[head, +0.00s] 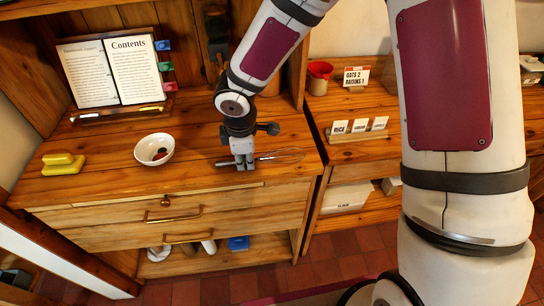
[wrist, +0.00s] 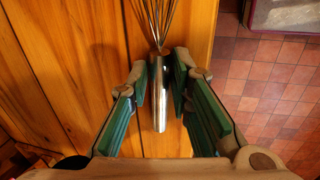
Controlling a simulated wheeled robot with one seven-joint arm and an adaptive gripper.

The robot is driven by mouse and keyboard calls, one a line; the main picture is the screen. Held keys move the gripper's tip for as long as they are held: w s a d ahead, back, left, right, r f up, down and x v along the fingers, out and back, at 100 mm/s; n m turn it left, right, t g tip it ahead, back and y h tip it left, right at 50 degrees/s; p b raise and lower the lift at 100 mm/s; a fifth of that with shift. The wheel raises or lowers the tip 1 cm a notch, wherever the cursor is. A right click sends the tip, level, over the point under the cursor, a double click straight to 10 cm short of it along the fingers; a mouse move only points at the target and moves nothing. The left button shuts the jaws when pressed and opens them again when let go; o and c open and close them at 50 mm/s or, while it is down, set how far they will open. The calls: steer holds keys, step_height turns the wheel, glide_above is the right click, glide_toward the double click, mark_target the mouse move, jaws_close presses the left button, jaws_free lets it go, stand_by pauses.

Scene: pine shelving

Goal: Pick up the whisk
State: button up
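The whisk lies on the wooden counter, its wire loops (head: 286,155) pointing right in the head view. Its shiny metal handle (wrist: 159,95) runs down the middle of the wrist view, with the wires at the top. My gripper (head: 244,165) is low over the counter at the whisk's handle. In the wrist view my gripper (wrist: 160,75) has its green-padded fingers on either side of the handle, with narrow gaps showing. It is open around the handle, and part of the handle is hidden behind the fingers in the head view.
A white bowl (head: 154,149) with small items stands left of my gripper. A yellow block-like object (head: 63,164) lies farther left. An open book (head: 113,72) stands at the back. Drawers (head: 180,213) are below the counter's front edge. A side shelf holds label cards (head: 359,126).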

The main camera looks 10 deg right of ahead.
steer(key=shift+c, duration=0.6)
jaws_close()
steer(key=shift+r, duration=0.15)
